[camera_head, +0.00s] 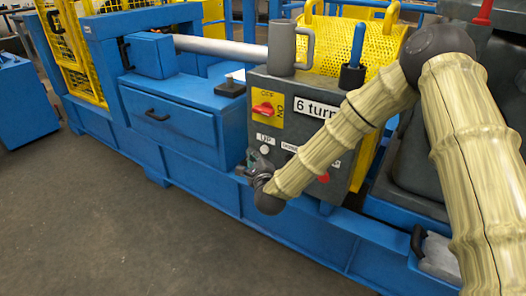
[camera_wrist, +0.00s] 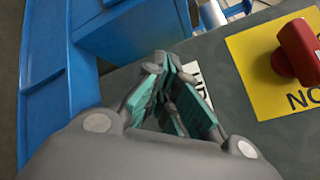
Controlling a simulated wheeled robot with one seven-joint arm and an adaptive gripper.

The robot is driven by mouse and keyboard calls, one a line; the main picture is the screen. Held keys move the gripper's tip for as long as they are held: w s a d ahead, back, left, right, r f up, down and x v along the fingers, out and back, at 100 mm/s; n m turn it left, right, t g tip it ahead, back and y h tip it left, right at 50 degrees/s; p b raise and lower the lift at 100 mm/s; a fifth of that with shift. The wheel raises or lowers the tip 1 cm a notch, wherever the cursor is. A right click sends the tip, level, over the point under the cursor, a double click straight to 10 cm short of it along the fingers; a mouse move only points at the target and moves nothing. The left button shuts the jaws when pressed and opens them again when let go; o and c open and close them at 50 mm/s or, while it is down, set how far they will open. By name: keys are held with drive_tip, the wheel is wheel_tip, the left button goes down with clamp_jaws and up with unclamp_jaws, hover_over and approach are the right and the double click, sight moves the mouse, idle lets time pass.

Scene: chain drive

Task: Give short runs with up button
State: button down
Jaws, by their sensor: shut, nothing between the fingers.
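A grey control box (camera_head: 325,98) stands at the blue machine's front. In the head view, its UP label (camera_head: 265,139) has a pale round button (camera_head: 265,149) just below it. My gripper (camera_head: 254,160) is in front of the box's lower left, close to that button; whether it touches cannot be told. In the wrist view, my gripper (camera_wrist: 172,68) is shut and empty, with its teal-padded fingers together over the panel. They partly cover the UP label (camera_wrist: 199,82) there, and the button is hidden. The red rotary switch (camera_head: 263,108) sits on a yellow OFF/ON plate.
A grey mug (camera_head: 286,48) and a blue-handled tool (camera_head: 356,47) stand on top of the box. A second white button (camera_head: 289,147) and a red button (camera_head: 323,177) are near my arm. A blue drawer (camera_head: 165,120) is left of the box. Floor in front is clear.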

drive_tip(key=s+a, duration=0.2)
drive_tip(key=s, duration=0.1)
drive_tip(key=shift+s+a, duration=0.25)
drive_tip(key=s+d+f+n+g, duration=0.4)
drive_tip(key=s+f+n, duration=0.2)
drive_tip(key=s+f, duration=0.55)
drive_tip(key=s+d+f+n+g, duration=0.4)
drive_tip(key=s+f+n, duration=0.3)
drive_tip(key=f, duration=0.7)
drive_tip(key=s+d+f+n+g+h, duration=0.1)
drive_tip(key=s+d+f+n+g, duration=0.3)
drive_tip(key=s, duration=0.7)
drive_tip(key=s+d+f+n+g+h, duration=0.1)
drive_tip(key=s+d+f+n+g, duration=0.15)
drive_tip(key=s+d, duration=0.6)
drive_tip(key=s+d+f+n+g+h, duration=0.1)
drive_tip(key=s+d+f+n+g, duration=0.25)
drive_tip(key=s, duration=0.85)
wheel_tip(320, 180, up, 32)
drive_tip(key=t+p, duration=0.1)
drive_tip(key=p, duration=3)
drive_tip(key=shift+w+f+n+p, duration=0.15)
drive_tip(key=shift+f+n+p, duration=0.05)
drive_tip(key=shift+n+p, duration=0.2)
